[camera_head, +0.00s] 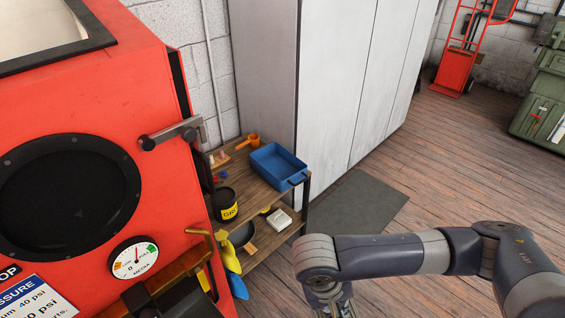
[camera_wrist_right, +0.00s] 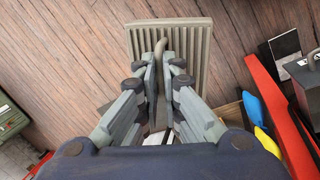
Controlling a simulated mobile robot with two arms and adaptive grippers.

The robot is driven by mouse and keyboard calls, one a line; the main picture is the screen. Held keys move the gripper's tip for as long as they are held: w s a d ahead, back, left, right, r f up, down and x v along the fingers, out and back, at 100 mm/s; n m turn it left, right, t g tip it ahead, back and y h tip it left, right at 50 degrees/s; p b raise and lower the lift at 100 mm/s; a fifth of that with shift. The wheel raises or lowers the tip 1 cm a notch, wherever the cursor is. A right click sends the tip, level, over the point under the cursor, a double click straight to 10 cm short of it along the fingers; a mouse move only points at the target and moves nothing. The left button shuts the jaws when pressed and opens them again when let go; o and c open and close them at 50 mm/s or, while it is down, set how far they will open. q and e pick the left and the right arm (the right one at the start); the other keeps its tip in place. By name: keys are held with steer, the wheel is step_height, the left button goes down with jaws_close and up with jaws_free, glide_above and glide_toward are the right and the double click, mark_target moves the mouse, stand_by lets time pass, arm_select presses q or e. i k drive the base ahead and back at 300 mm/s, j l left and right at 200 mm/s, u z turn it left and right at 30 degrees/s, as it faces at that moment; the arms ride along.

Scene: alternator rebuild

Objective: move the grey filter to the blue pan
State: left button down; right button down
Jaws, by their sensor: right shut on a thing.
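The blue pan (camera_head: 277,165) stands on the top board of a small wooden shelf in the head view, and looks empty. In the right wrist view, the grey filter (camera_wrist_right: 198,50) is a ribbed, flat panel with a bent handle. My right gripper (camera_wrist_right: 160,65) is shut on this handle, with the filter hanging over the wooden floor. In the head view my right gripper (camera_head: 338,305) is at the bottom edge, in front of and below the pan; the filter is out of frame there. My left gripper is not in view.
The wooden shelf (camera_head: 237,174) also holds a black tub (camera_head: 225,204), an orange scoop (camera_head: 249,140) and several small items. A pale box (camera_head: 279,219) lies on its lower board. A red machine (camera_head: 110,100) stands left, and a grey cabinet (camera_head: 330,90) behind.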

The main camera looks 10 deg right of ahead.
mark_target(278, 171)
steer(key=i+l+u, duration=0.15)
steer(key=l, duration=0.2)
steer(key=i+l+u, duration=0.25)
steer(key=i+l, duration=0.15)
steer(key=l, duration=0.3)
steer(key=i+l+u, duration=0.15)
steer(key=l, duration=0.25)
steer(key=i+l+u, duration=0.15)
steer(key=l, duration=0.25)
steer(key=i+l+u, duration=0.3)
steer(key=i+l, duration=0.45)
